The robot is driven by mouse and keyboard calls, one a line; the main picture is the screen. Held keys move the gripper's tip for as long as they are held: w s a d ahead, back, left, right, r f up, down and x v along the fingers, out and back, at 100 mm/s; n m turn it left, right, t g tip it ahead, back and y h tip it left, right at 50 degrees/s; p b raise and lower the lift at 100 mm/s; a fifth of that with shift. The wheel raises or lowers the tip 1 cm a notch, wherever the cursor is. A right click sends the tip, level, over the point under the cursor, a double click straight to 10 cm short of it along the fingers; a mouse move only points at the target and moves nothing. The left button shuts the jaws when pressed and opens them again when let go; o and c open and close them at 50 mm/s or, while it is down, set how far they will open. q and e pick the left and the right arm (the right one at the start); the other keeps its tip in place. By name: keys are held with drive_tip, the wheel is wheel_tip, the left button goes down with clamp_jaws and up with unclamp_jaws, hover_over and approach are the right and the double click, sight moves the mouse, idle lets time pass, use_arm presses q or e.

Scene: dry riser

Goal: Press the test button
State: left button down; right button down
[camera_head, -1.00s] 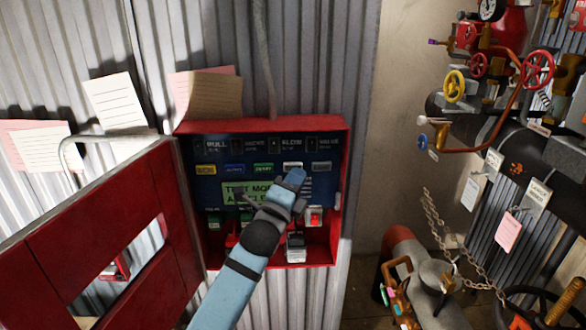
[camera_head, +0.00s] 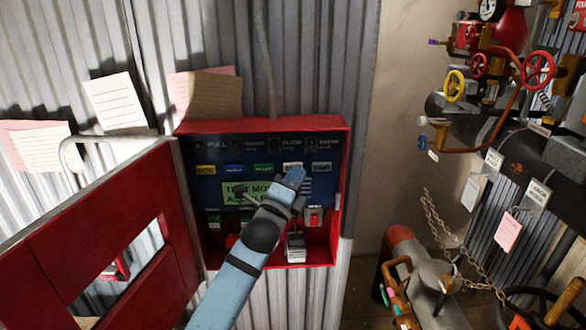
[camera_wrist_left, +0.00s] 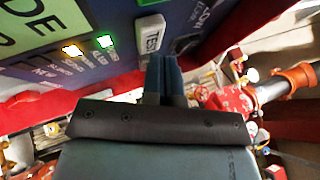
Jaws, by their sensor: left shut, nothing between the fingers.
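The test button (camera_wrist_left: 151,33) is a white block lettered TEST on a blue panel face in the left wrist view. In the head view my left arm and gripper hide it. My left gripper (camera_head: 296,177) is in front of the panel (camera_head: 215,187), right of a green display (camera_head: 238,190) reading "TEST MO…". In the left wrist view the gripper's blue fingers (camera_wrist_left: 164,65) are together and empty, tips close beside the button's lower end. I cannot tell whether they touch it. A yellow light (camera_wrist_left: 72,50) and a green light (camera_wrist_left: 105,41) glow left of the button. My right gripper is not in view.
The panel sits in a red box (camera_head: 342,150) with its red door (camera_head: 100,235) open to the left. Paper notes (camera_head: 115,103) hang on the corrugated wall. Pipes with valve wheels (camera_head: 537,70) and a chain (camera_head: 440,225) stand at the right.

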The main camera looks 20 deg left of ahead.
use_arm(q)
drive_tip(key=shift+w+a, duration=0.2)
drive_tip(key=shift+w, duration=0.25)
idle(0.6)
idle(0.4)
drive_tip(key=shift+s+d, duration=0.4)
drive_tip(key=shift+s, duration=0.45)
drive_tip(key=shift+s+d+p, duration=0.2)
drive_tip(key=shift+s+d, duration=0.15)
drive_tip(key=shift+s, duration=0.4)
drive_tip(key=shift+s+d+p, duration=0.2)
drive_tip(key=shift+s+d, duration=0.2)
drive_tip(key=shift+s, duration=0.35)
drive_tip(key=shift+s+d+p, duration=0.2)
drive_tip(key=shift+s+d, duration=0.15)
drive_tip(key=shift+s, duration=0.4)
drive_tip(key=s+f+n+g, duration=0.2)
drive_tip(key=f+n, duration=0.1)
drive_tip(key=f, duration=0.4)
drive_tip(key=s+f+n+g, duration=0.1)
drive_tip(key=s+f+n, duration=0.15)
drive_tip(key=f, duration=0.45)
drive_tip(key=s+d+f+n+g, duration=0.1)
drive_tip(key=s+f+n+g, duration=0.7)
drive_tip(key=s+f, duration=1.6)
drive_tip(key=n, duration=0.5)
drive_tip(key=shift+s+d+h, duration=0.2)
drive_tip(key=shift+d+h, duration=0.1)
drive_tip(key=shift+h, duration=0.1)
